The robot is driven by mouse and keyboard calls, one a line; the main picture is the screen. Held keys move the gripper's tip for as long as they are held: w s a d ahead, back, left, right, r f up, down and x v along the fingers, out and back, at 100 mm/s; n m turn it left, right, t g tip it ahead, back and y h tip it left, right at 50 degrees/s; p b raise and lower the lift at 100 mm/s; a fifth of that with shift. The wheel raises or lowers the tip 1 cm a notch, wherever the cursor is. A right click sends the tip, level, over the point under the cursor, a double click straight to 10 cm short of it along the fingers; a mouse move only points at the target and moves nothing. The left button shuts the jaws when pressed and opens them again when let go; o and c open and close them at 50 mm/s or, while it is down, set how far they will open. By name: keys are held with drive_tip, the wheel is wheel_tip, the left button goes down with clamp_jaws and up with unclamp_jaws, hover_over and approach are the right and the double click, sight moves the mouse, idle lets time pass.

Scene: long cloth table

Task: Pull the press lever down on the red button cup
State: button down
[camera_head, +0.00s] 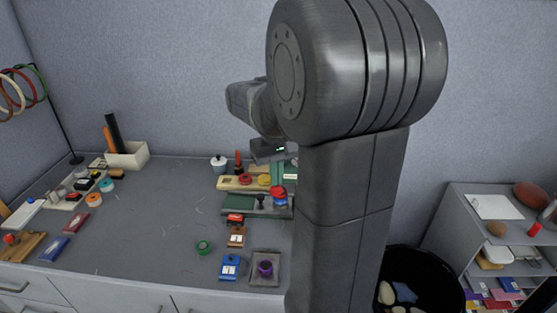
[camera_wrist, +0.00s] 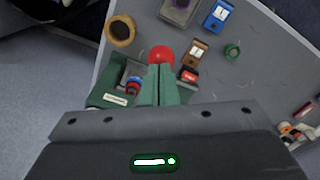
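A green press (camera_wrist: 104,88) with a pale label shows in the wrist view, left of my gripper. A small red and blue cup (camera_wrist: 133,86) stands in it, partly hidden. A red ball knob (camera_wrist: 161,54), apparently the lever's end, shows just beyond my fingertips; the lever's shaft is hidden. In the head view the knob (camera_head: 278,190) appears above the blue of the cup (camera_head: 280,201). My gripper (camera_wrist: 158,68) has its greenish fingers close together, with nothing visible between them. I cannot tell whether they touch the knob. In the head view my arm hides the fingers.
A red-black switch (camera_wrist: 188,75), brown switch (camera_wrist: 198,51), blue switch (camera_wrist: 222,14) and green ring (camera_wrist: 232,50) lie near the press. A brown round container (camera_wrist: 122,31) is at the table's edge. The table's middle (camera_head: 150,225) is clear.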

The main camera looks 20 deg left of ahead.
sight(276, 194)
drive_tip(key=shift+f, duration=0.15)
drive_tip(key=shift+s+f+b, duration=0.1)
drive_tip(key=shift+f+b, duration=0.8)
drive_tip(key=shift+f, duration=0.75)
drive_tip(key=shift+f+b, duration=0.85)
drive_tip(key=shift+f, duration=0.7)
drive_tip(key=shift+r, duration=0.2)
drive_tip(key=r+p, duration=0.3)
drive_tip(key=w+r+p, duration=0.1)
drive_tip(key=r, duration=0.1)
drive_tip(key=shift+a+p, duration=0.1)
drive_tip(key=shift+p, duration=0.25)
wheel_tip(276, 194, up, 10)
drive_tip(key=w+p, duration=0.1)
drive_tip(key=p, duration=0.7)
drive_tip(key=shift+a+f+p, duration=0.15)
drive_tip(key=shift+p, duration=0.2)
